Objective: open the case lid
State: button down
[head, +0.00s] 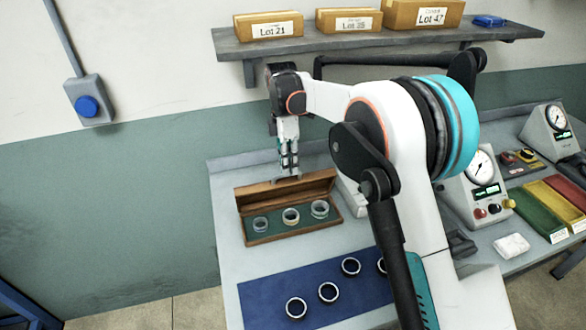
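A brown wooden case (296,230) with a green lining stands on the bench at the left. Three rings sit in its lined bottom. Its lid (255,196) is up, standing at the case's back edge. My gripper (288,170) points down at the top edge of the lid, near its middle. Its fingertips look close to the lid's edge; I cannot tell whether they touch it. The fingers are too small here to tell whether they are open or shut.
A blue mat (265,297) with several rings lies in front of the case. A shelf (375,43) with lot boxes hangs above the bench. Gauges, a red tray (560,190) and a white cloth (511,244) are at the right. My arm hides the bench's middle.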

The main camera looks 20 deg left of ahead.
jog(key=shift+w+a+f+g, duration=0.3)
jog(key=shift+w+a+f, duration=0.4)
jog(key=shift+f, duration=0.1)
jog(key=c, duration=1.7)
grip_release()
jog(key=shift+w+a+f+h, duration=0.1)
jog(key=shift+h, duration=0.2)
jog(key=o, duration=0.4)
jog(key=shift+w+a+f, duration=0.2)
jog(key=shift+w, duration=0.1)
jog(key=shift+s+r, duration=0.1)
jog(key=shift+c, duration=0.3)
jog(key=shift+d+p, duration=0.1)
jog(key=shift+p, duration=0.2)
jog(key=shift+c, duration=0.8)
jog(key=shift+o, duration=0.2)
jog(key=shift+s+d, duration=0.1)
